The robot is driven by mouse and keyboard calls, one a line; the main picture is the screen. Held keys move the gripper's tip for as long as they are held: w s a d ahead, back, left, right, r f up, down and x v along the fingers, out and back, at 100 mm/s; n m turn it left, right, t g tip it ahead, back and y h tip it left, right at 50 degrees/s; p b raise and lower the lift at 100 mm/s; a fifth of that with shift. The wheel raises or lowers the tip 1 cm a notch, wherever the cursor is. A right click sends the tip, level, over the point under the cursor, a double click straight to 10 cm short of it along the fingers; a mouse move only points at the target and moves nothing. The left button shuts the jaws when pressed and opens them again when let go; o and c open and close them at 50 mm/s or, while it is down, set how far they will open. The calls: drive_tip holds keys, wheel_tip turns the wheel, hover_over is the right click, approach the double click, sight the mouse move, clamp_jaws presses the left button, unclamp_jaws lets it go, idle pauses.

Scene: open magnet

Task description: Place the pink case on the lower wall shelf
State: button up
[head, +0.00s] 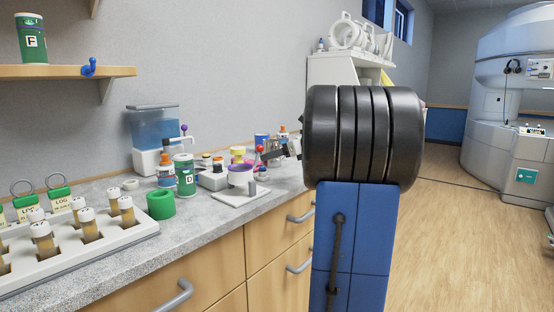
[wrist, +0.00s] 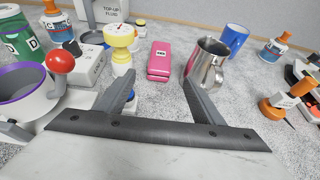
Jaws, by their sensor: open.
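The pink case (wrist: 159,62) lies on the counter in the wrist view, with a small white label on it. My gripper (wrist: 160,84) is open and empty. The case is ahead of it, between the lines of the two fingers and apart from them. In the head view my gripper (head: 283,150) is low over the counter at its far end, partly hidden by my arm. I cannot make out the case there.
A steel jug (wrist: 206,64) stands close right of the case, and a yellow-topped bottle (wrist: 121,48) stands on its left. A purple-rimmed cup (wrist: 22,85) is at left. A vial rack (head: 75,250) fills the near counter. The shelf's middle looks clear.

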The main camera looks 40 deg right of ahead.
drive_tip(key=shift+s+d+r, duration=0.3)
drive_tip(key=shift+s+r, duration=0.2)
drive_tip(key=shift+s, duration=0.25)
drive_tip(key=shift+c, duration=0.5)
approach(250, 160)
drive_tip(key=x, duration=0.5)
drive_tip(key=shift+w, duration=0.1)
drive_tip(key=shift+x, duration=2.65)
drive_tip(key=shift+a+f, duration=0.1)
drive_tip(key=shift+a, duration=0.1)
drive_tip(key=shift+c, duration=0.3)
drive_tip(key=c, duration=0.9)
wheel_tip(250, 160, up, 10)
